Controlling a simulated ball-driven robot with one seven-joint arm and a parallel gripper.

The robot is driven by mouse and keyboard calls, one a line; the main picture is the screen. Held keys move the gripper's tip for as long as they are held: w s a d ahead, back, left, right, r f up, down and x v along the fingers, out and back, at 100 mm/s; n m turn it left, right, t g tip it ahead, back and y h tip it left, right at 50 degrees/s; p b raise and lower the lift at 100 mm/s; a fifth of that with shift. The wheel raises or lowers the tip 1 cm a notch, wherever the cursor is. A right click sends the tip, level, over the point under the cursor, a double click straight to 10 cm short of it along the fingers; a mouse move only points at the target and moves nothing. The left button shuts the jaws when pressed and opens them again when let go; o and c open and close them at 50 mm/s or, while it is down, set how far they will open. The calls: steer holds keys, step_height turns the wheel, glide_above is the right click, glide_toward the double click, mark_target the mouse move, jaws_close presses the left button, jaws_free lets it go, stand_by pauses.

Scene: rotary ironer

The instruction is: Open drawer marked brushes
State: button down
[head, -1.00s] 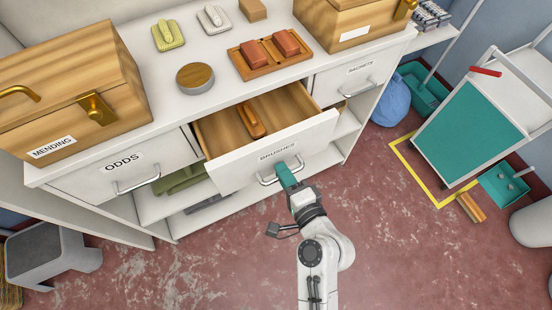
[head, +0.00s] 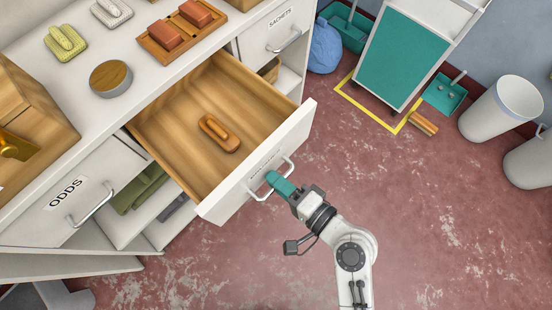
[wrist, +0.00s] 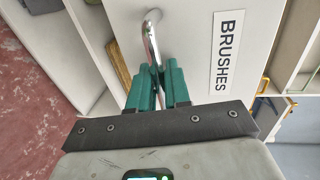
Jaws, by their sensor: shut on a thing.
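The drawer marked BRUSHES (head: 222,192) stands pulled well out of the white cabinet, its wooden inside showing. A brown brush (head: 219,133) lies on the drawer floor. The drawer's metal handle (head: 289,166) is on its white front, and it also shows in the wrist view (wrist: 149,32). My gripper (head: 274,184) has its teal fingers shut on this handle. In the wrist view the fingers (wrist: 158,82) close around the bar, beside the BRUSHES label (wrist: 228,52).
The ODDS drawer (head: 75,195) and the SACHETS drawer (head: 279,30) on either side are shut. A teal-panelled cart (head: 402,58), a wooden brush (head: 423,122) and a white bin (head: 502,108) stand to the right. The red floor in front is clear.

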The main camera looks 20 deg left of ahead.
steer(key=c, duration=1.3)
jaws_free()
steer(key=v, duration=1)
steer(key=shift+d+b, duration=0.35)
steer(key=shift+s, duration=0.15)
